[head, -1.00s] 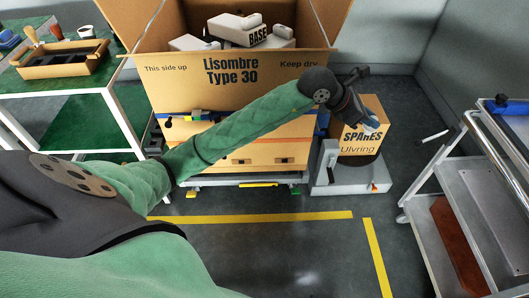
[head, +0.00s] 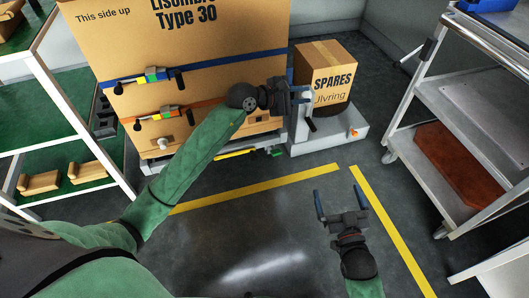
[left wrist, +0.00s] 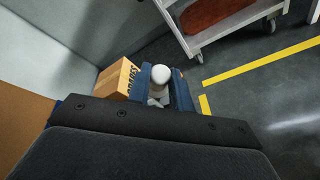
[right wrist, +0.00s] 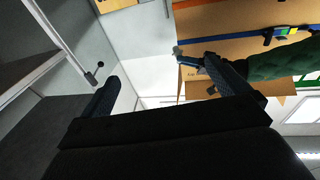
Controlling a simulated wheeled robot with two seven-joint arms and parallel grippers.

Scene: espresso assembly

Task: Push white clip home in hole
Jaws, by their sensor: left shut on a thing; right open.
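A white clip (left wrist: 161,76) with a rounded end sits between the fingers of my left gripper (left wrist: 161,70) in the left wrist view. In the head view my left gripper (head: 303,93) is shut at the right side of the large carton (head: 225,35), in front of the spares carton. A white knob-like piece (head: 164,144) shows low on the large carton's front, beside a brown patch. My left arm covers part of that front, and I cannot make out a free hole. My right gripper (head: 335,191) is open and empty, low over the floor.
The spares carton (head: 326,72) stands on a grey base (head: 330,135). Blue (head: 230,62) and orange (head: 190,108) straps cross the large carton. A trolley (head: 460,95) is at right, a shelf rack (head: 50,125) at left. The taped floor (head: 260,235) is open.

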